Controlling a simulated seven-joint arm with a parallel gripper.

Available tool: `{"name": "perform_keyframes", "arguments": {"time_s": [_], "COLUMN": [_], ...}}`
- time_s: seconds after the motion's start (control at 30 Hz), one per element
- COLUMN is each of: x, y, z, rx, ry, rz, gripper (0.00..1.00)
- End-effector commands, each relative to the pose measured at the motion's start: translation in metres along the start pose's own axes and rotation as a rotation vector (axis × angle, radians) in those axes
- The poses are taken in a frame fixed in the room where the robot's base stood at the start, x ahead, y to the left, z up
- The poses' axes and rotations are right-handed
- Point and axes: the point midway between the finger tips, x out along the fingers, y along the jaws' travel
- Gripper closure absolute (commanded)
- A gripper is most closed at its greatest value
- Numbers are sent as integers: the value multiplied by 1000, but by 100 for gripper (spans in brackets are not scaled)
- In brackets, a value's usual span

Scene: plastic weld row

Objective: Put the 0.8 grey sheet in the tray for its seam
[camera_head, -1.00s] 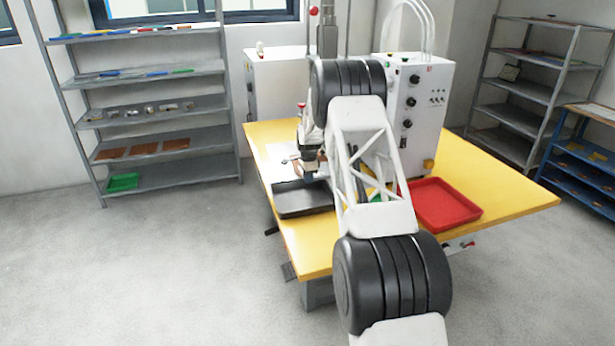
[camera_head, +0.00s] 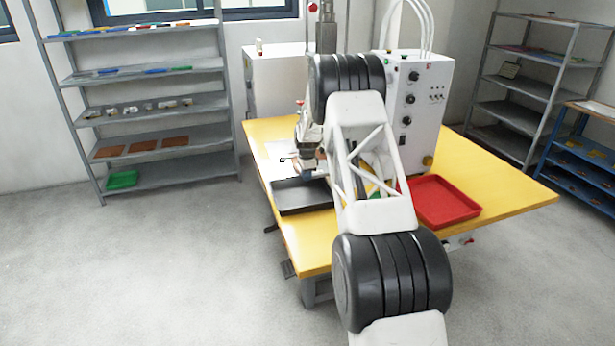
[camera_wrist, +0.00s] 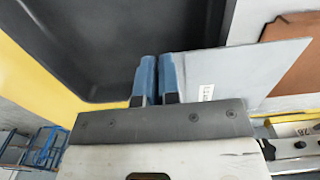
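The grey sheet (camera_wrist: 235,76) shows in the wrist view with a small white label on its face. It runs from my fingertips out to the right and overlaps the tray's rim in the picture. My gripper (camera_wrist: 158,62) has blue fingers close together, which appear shut on the sheet's left edge; the contact itself is hidden. The dark tray (camera_wrist: 60,85) fills the upper left of the wrist view. In the head view the tray (camera_head: 277,203) lies on the yellow table's left side, with my gripper (camera_head: 305,166) just behind it, partly hidden by my arm.
A brown sheet (camera_wrist: 296,68) lies behind the grey one. A red tray (camera_head: 443,200) stands right of my arm on the yellow table (camera_head: 510,195). The white machine cabinet (camera_head: 418,110) stands behind. Shelves (camera_head: 150,110) with sheets line the left wall.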

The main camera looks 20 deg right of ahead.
Motion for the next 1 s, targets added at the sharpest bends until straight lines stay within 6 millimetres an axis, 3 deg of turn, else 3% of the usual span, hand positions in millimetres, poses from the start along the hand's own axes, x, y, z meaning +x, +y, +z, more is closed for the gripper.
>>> {"name": "perform_keyframes", "arguments": {"time_s": [1.0], "x": [0], "y": [0], "z": [71], "rx": [-1], "ry": [0], "rz": [0], "gripper": [100]}}
